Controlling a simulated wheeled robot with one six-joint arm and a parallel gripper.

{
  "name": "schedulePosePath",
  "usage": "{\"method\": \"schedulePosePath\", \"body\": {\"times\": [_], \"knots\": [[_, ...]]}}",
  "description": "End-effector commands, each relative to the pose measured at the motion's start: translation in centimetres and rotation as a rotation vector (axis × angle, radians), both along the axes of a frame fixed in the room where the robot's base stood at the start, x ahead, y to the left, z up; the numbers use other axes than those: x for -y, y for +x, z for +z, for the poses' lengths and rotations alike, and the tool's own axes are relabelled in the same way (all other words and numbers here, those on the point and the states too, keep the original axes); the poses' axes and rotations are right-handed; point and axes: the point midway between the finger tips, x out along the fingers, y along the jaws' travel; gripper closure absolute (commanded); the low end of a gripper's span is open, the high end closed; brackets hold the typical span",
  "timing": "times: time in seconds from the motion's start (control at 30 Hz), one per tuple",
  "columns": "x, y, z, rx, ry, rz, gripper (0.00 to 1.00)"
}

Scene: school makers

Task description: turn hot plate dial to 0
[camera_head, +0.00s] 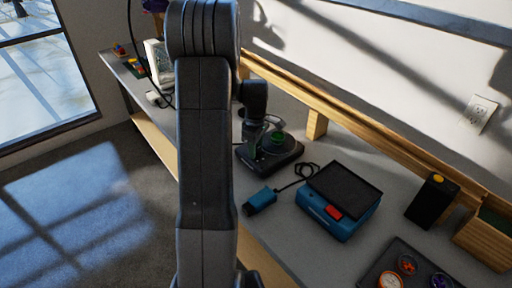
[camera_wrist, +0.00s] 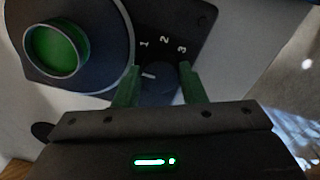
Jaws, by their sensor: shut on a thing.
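The black hot plate (camera_head: 270,153) stands on the workbench in the head view, with a green container on its round top. In the wrist view, the hot plate's round top (camera_wrist: 112,60) and the green container (camera_wrist: 57,48) are at the upper left. The dial (camera_wrist: 158,86) is a dark round knob with a light pointer mark, beside the printed numbers 1, 2 and 3. The 0 mark cannot be seen. My gripper (camera_wrist: 160,75) has its two green fingers on either side of the dial, shut on it. In the head view my arm hides part of the bench.
A black box with a yellow button (camera_head: 431,200) stands near the wall. A dark tray (camera_head: 411,250) is at the lower right.

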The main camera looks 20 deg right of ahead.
Motion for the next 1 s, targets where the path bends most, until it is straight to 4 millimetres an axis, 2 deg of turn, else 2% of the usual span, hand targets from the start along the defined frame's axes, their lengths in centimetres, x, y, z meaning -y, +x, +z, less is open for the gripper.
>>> {"method": "schedulePosePath", "body": {"times": [0.13, 0.17, 0.27, 0.73, 1.0], "knots": [[0.07, 0.12, 0.16, 0.004, -0.003, 0.001, 0.86], [0.07, 0.12, 0.16, 0.004, -0.003, 0.001, 0.61], [0.06, 0.10, 0.14, 0.003, -0.002, 0.001, 0.41], [0.09, 0.04, -0.01, 0.001, -0.001, -0.016, 0.41], [0.10, -0.06, -0.06, -0.002, -0.001, -0.203, 0.41]]}}
